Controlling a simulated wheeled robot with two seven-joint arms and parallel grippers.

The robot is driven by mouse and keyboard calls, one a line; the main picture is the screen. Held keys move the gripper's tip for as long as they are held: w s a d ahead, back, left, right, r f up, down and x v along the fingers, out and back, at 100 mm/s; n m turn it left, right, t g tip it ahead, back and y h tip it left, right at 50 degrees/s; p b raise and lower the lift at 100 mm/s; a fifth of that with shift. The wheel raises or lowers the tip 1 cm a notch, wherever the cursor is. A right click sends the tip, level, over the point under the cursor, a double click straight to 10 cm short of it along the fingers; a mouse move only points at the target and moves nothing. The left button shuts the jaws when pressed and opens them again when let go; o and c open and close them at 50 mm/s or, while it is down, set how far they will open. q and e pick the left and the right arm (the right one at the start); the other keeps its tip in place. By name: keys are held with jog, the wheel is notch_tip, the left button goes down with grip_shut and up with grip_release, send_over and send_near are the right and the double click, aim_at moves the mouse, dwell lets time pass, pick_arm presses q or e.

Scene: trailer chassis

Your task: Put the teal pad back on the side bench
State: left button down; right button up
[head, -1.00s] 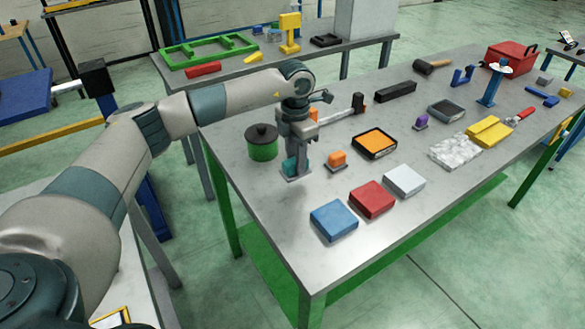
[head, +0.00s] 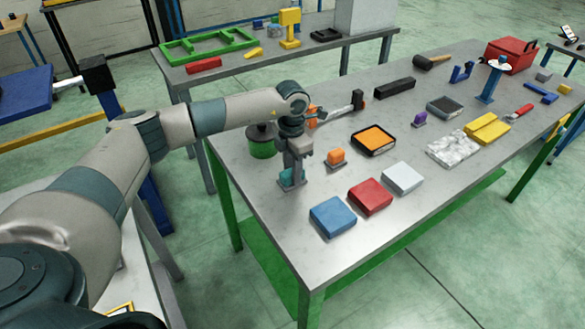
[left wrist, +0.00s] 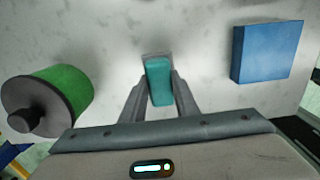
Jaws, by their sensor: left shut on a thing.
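My left gripper (head: 292,176) is shut on the teal pad (head: 287,179), over the near left part of the grey work table (head: 262,213). In the left wrist view the teal pad (left wrist: 159,82) sits upright between the two fingers (left wrist: 158,95), with a grey edge showing at its far end. The fingers hide part of it in the head view. I cannot tell whether it touches the tabletop. A grey bench (head: 222,76) stands behind the table, and part of another bench (head: 150,283) shows at the lower left. My right gripper is out of view.
A green pot with a dark lid (head: 262,142) stands just behind my gripper. Blue (head: 333,216), red (head: 370,196) and white (head: 402,177) pads lie to the right. The back bench holds a green frame (head: 207,45) and other items.

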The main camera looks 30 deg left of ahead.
pick_arm(q)
jog(key=shift+f, duration=0.1)
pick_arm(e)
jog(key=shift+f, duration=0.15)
pick_arm(q)
jog(key=c, duration=1.4)
grip_release()
notch_tip(320, 180, up, 9)
jog(key=b, duration=0.4)
notch_tip(320, 180, up, 3)
jog(key=shift+r+b, duration=0.15)
jog(key=shift+b, duration=0.2)
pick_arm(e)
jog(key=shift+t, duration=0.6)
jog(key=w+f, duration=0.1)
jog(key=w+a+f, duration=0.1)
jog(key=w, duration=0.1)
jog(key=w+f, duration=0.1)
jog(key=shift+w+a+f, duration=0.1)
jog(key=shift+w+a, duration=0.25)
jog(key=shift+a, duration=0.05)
